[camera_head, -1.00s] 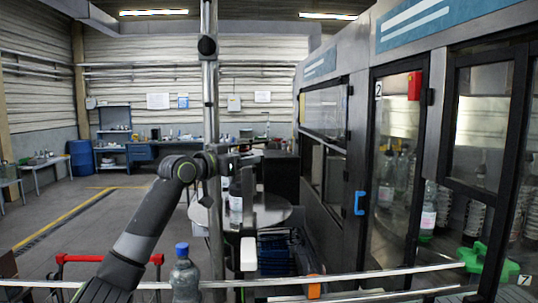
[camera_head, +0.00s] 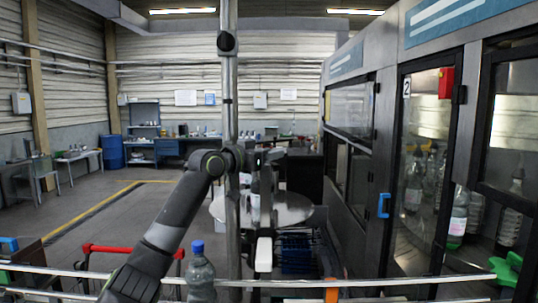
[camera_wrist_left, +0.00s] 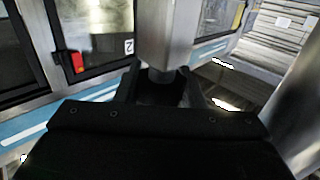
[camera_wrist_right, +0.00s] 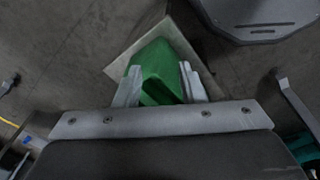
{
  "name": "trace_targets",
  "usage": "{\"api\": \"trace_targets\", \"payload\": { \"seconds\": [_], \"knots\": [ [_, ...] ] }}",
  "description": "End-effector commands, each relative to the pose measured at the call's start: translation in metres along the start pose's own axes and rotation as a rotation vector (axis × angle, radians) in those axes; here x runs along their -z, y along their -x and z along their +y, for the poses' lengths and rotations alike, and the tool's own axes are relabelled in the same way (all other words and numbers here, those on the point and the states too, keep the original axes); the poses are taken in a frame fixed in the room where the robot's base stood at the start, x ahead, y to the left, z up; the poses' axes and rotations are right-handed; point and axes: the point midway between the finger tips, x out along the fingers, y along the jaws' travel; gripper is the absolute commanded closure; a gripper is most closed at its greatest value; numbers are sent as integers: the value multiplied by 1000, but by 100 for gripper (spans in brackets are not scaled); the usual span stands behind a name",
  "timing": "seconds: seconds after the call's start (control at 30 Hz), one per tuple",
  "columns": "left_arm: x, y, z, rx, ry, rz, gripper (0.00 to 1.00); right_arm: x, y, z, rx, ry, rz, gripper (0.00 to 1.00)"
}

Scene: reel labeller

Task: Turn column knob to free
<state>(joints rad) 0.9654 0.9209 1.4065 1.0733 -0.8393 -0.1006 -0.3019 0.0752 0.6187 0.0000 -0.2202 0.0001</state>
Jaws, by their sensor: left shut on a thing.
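My left arm comes in from the left in the head view, and its gripper (camera_head: 270,158) is at a dark upright part beside the steel pole. In the left wrist view, the left gripper's fingers (camera_wrist_left: 162,90) are closed around a dark piece, apparently the column knob (camera_wrist_left: 160,92). A grey metal column (camera_wrist_left: 166,35) with a narrower round neck meets this piece. The knob's markings and turn position are hidden. The right gripper (camera_wrist_right: 160,88) shows only in its wrist view.
A round grey table (camera_head: 292,208) stands behind the left gripper. A blue-capped bottle (camera_head: 201,275) is at the front. The machine cabinet (camera_head: 385,130) with glass doors fills the right side. A metal rail (camera_head: 400,283) crosses the front. Floor at left is largely clear.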

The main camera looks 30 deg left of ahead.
Motion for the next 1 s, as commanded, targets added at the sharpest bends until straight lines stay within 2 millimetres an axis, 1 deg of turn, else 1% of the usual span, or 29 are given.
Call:
{"api": "trace_targets", "payload": {
  "seconds": [0.23, 0.47, 0.67, 1.0],
  "knots": [
    [-1, -1, 0, 23, 1, 0, 87, 1, 0, -1, 1, 0, 3, 64],
    [-1, -1, 0, 112, 1, 1, 87, 2, -2, 1, -1, 1, 4, 64],
    [-2, -1, -2, 243, 3, 2, 87, 2, -6, 3, -5, 2, 4, 64],
    [-2, 1, -6, 496, 6, 2, 87, 1, -20, 4, -6, 3, 4, 64]
  ]
}}
